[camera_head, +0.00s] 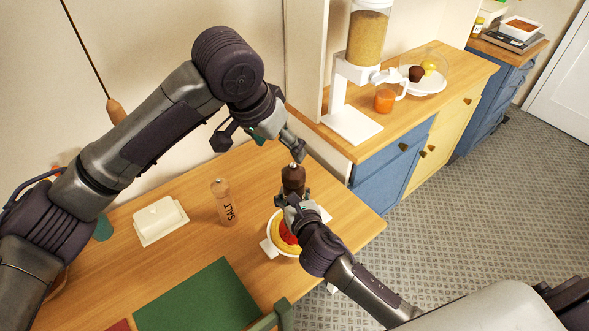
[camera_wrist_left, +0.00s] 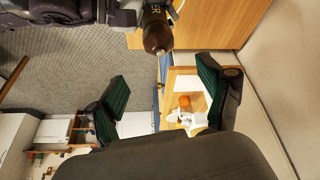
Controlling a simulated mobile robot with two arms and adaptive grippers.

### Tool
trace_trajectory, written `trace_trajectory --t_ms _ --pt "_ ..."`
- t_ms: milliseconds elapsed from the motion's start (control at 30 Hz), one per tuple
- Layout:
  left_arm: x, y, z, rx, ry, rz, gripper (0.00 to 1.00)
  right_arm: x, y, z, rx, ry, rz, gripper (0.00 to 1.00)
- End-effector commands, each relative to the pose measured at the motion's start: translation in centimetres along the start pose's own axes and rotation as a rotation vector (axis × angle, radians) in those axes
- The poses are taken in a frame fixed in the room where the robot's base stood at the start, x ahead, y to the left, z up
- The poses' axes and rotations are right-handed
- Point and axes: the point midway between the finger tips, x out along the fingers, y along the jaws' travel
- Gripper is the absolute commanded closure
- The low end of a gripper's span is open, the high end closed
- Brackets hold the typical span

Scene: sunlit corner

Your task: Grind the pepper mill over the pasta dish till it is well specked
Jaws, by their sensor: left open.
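The dark brown pepper mill (camera_head: 293,177) stands upright above the pasta dish (camera_head: 274,247), a white bowl with red and yellow food. My right gripper (camera_head: 293,197) is shut around the mill's body from the front and partly hides the bowl. My left gripper (camera_head: 262,146) is open and empty, just behind and left of the mill's top. In the left wrist view the open left fingers (camera_wrist_left: 165,88) show, with the mill (camera_wrist_left: 157,32) beyond them at the top. Any specks on the pasta are too small to tell.
A salt mill (camera_head: 223,205) and a white butter dish (camera_head: 159,220) stand on the wooden table (camera_head: 190,248), left of the bowl. A green mat (camera_head: 205,300) lies in front.

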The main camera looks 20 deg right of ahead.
Motion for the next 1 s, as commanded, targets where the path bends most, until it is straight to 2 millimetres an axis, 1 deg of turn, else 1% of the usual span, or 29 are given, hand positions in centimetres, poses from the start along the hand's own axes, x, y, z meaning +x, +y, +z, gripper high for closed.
trace_trajectory --t_ms 167,400,500,600,700,800,1000 --pt "2.3 0.1 0.3 -0.001 -0.011 0.003 0.21 0.0 0.0 0.1 0.0 -0.002 0.0 1.0" --pt "7.2 0.1 0.2 -0.001 -0.009 0.002 0.21 0.0 0.0 0.1 0.0 -0.002 0.0 1.0" --pt "9.0 0.0 0.2 -0.002 -0.009 0.002 0.21 0.0 0.0 0.1 0.0 -0.002 0.0 1.0" --pt "10.3 0.1 0.2 -0.002 -0.007 0.001 0.21 0.0 0.0 0.1 0.0 -0.002 0.0 1.0" --pt "11.2 0.1 0.2 0.0 -0.006 0.001 0.21 0.0 0.0 0.1 0.0 -0.002 0.0 1.0" --pt "11.7 0.0 0.1 0.001 -0.005 0.001 0.21 0.0 0.0 0.1 0.0 -0.002 0.0 1.0" --pt "11.8 0.0 0.1 0.001 -0.004 0.001 0.21 0.0 0.0 0.1 0.0 -0.002 0.0 1.0"
